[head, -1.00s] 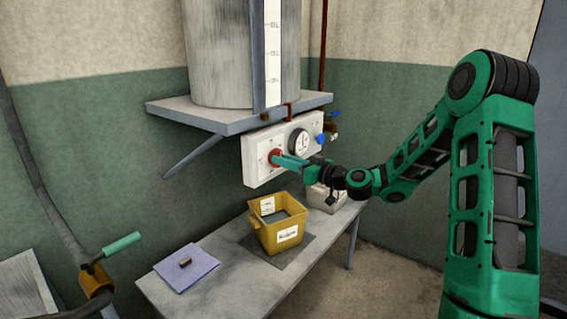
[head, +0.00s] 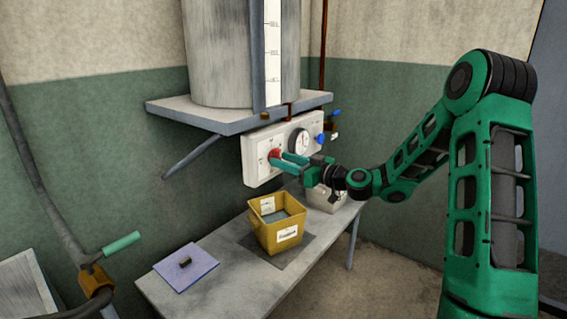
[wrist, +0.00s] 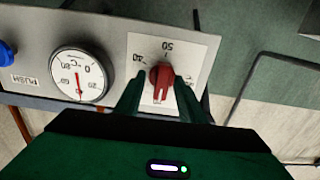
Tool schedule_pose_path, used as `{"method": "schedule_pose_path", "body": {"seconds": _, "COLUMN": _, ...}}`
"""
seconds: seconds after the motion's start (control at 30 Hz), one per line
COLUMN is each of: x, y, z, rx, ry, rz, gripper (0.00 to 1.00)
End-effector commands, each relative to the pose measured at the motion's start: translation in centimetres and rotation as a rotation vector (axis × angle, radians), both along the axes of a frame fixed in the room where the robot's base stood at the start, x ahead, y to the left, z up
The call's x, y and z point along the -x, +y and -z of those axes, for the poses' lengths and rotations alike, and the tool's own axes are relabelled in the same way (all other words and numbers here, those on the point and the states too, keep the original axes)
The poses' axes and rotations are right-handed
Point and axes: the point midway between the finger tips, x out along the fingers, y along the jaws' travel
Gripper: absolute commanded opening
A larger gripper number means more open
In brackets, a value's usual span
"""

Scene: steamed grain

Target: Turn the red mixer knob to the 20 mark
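The red mixer knob (wrist: 160,78) sits on a white dial plate with printed marks, on the white control box. In the head view the red knob (head: 274,154) is partly hidden by my fingertips. A 50 mark (wrist: 166,47) and a 40 mark (wrist: 138,58) are readable in the wrist view; I cannot make out the 20 mark. My gripper (head: 286,160) is at the box with its fingers spread. In the wrist view the fingers stand on either side of the knob, with a gap at least on the left; contact on the right is unclear.
A round temperature gauge (wrist: 79,75) and a blue push button (wrist: 7,52) are beside the knob on the box. A yellow bucket (head: 280,237) stands on the bench (head: 212,300) below. A metal tank (head: 222,60) stands on the shelf (head: 222,118) above.

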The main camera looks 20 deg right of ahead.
Motion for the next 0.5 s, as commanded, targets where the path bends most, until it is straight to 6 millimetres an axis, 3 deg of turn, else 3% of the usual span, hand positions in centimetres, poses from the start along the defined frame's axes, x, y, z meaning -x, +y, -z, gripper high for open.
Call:
{"method": "schedule_pose_path", "body": {"seconds": 0.27, "x": 0.2, "y": 0.0, "z": -0.2, "rx": -0.003, "ry": -0.003, "rz": -0.003, "gripper": 0.36}}
{"method": "schedule_pose_path", "body": {"seconds": 0.5, "x": 2.7, "y": -2.0, "z": -0.1, "rx": -0.004, "ry": 0.0, "rz": 0.001, "gripper": 0.36}}
